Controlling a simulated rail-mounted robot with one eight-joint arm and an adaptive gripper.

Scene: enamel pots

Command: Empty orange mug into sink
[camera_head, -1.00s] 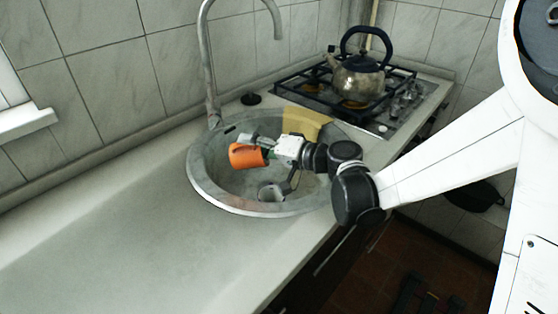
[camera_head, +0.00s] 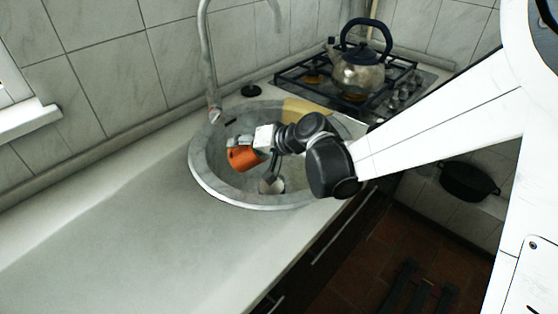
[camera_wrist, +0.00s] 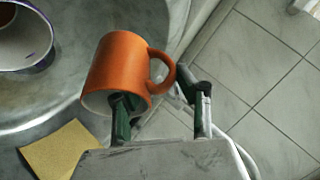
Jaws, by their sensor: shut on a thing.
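The orange mug (camera_head: 243,159) is tilted on its side over the sink basin (camera_head: 205,180), in my gripper (camera_head: 257,141). In the wrist view the orange mug (camera_wrist: 118,66) has its pale open end toward my gripper (camera_wrist: 163,95). One finger reaches into the mouth and the other is outside by the handle, so the jaws are shut on the mug's side. Its inside is mostly hidden, and no liquid can be made out. The sink is round, grey metal, set in the counter.
A white cup (camera_head: 273,184) is in the basin; its dark rim shows in the wrist view (camera_wrist: 24,40). A yellow sponge or cloth (camera_head: 303,107) is at the sink's back right. The tap (camera_head: 209,65) rises behind. A kettle (camera_head: 358,68) stands on the stove. The left counter is clear.

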